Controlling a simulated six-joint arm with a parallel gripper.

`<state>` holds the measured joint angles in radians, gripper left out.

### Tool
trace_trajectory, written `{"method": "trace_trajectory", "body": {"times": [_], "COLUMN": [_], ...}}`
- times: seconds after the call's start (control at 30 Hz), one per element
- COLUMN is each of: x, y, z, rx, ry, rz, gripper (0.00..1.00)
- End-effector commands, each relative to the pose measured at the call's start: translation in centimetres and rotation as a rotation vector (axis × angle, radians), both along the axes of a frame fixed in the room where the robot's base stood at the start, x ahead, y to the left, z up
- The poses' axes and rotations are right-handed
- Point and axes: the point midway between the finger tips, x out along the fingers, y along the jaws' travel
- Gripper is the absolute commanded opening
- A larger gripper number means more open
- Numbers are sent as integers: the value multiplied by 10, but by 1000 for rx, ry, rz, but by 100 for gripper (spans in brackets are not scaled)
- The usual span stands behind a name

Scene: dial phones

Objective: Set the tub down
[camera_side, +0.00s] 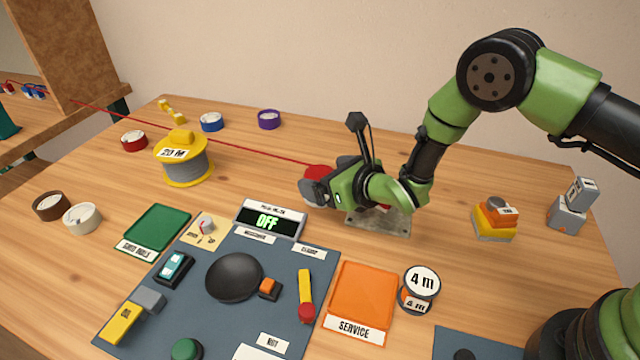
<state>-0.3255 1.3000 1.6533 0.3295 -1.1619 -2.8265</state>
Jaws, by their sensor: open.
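Several small round tubs stand on the table: a red tub (134,141), a blue tub (211,122), a purple tub (269,119), a brown tub (51,206) and a white tub (82,218). All have pale insides or tops and sit apart from my gripper. My gripper (314,187) is low over the middle of the table, its dark fingers beside a round red thing (319,172). The jaws are open. My gripper partly hides that red thing, so I cannot tell what it is or whether they touch.
A red line (225,147) runs from the left shelf to the red thing. A yellow spool (184,165), a control panel (190,290) with an OFF display (268,221), an orange SERVICE tray (362,292), a round 4 m item (420,284) and a metal plate (385,222) surround the area.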

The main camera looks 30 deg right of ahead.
Motion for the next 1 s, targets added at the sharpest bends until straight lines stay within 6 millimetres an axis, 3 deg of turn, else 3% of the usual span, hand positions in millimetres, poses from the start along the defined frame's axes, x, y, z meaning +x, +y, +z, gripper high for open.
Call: {"method": "trace_trajectory", "body": {"times": [0.33,0.57,0.67,1.0], "x": [4,4,4,5], "y": [1,1,1,2], "z": [-2,-2,-1,9], "rx": [-1,-1,-1,0], "ry": [1,1,0,-2], "rz": [0,0,0,1], "gripper": [89,36,30,30]}}
